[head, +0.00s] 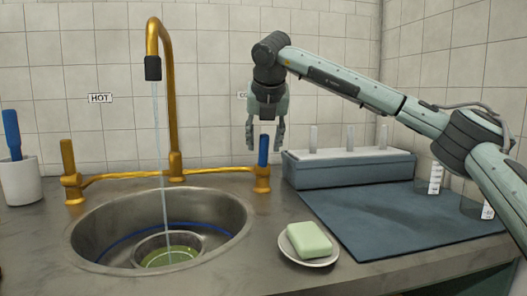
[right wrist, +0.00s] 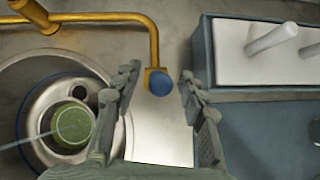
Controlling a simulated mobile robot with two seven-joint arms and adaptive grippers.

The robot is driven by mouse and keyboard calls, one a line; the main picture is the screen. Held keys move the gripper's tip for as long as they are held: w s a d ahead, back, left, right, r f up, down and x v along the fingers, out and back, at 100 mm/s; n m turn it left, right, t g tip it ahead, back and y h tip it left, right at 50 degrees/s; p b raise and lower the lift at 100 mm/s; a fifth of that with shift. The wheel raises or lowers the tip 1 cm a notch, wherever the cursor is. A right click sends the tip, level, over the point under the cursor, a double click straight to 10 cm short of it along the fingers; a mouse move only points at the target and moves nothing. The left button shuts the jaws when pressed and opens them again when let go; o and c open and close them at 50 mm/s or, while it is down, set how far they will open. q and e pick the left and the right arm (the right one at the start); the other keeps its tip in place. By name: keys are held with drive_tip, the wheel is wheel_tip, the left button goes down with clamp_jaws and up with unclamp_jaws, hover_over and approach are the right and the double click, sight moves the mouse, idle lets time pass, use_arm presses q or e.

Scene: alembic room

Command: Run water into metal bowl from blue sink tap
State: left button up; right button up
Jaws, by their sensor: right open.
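A gold tap with a tall curved spout (head: 164,100) stands behind the round sink (head: 100,258). A thin stream of water falls from its black nozzle (head: 153,68) into the metal bowl (head: 145,243), which sits in the sink with greenish contents. The blue tap handle (head: 263,150) stands upright at the right end of the gold pipe. It also shows in the right wrist view (right wrist: 161,83). My right gripper (head: 265,148) is open above the blue handle, with the handle between its fingers in the wrist view (right wrist: 158,95). Contact cannot be told. My left gripper is out of view.
A gold handle (head: 70,170) stands at the left under a HOT label (head: 100,98). Green soap (head: 309,239) lies on a white dish right of the sink. A blue-grey rack (head: 350,169) and dark mat (head: 400,222) lie at the right. A white cup (head: 20,182) stands far left.

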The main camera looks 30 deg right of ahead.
drive_tip(key=v, duration=0.8)
drive_tip(key=shift+f, duration=0.1)
idle(0.6)
